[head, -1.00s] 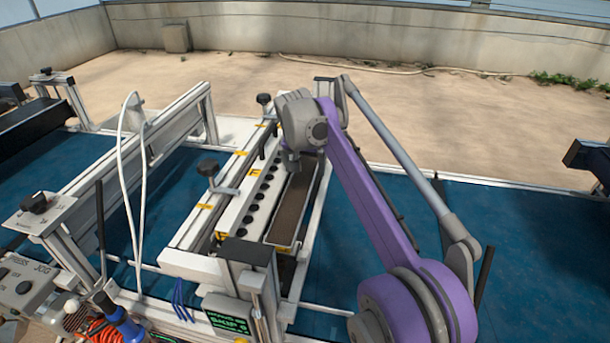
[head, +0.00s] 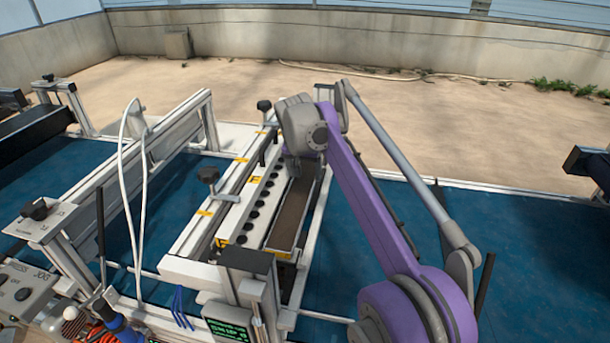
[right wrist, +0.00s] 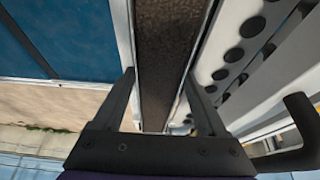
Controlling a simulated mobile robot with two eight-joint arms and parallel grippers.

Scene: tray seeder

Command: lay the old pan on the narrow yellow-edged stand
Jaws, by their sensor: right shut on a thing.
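The pan (head: 291,218) is a long, narrow trough with thin pale metal rims and a dark brown inside. It lies lengthwise beside the white strip with a row of black holes. My right gripper (head: 298,168) is over its far part, and the wrist hides the far end. In the right wrist view, the fingers of my right gripper (right wrist: 160,82) are shut on the pan (right wrist: 165,50), one along each long side. Yellow edging (head: 283,256) shows just under the pan's near end; I cannot tell whether the pan rests on it. My left gripper is out of view.
The white punched strip (head: 236,232) and a frame with black clamp knobs (head: 207,175) stand close on the pan's left. A post with a dark top (head: 246,260) rises by its near end. White cables (head: 143,190) loop at left. Blue surface (head: 520,240) is clear at right.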

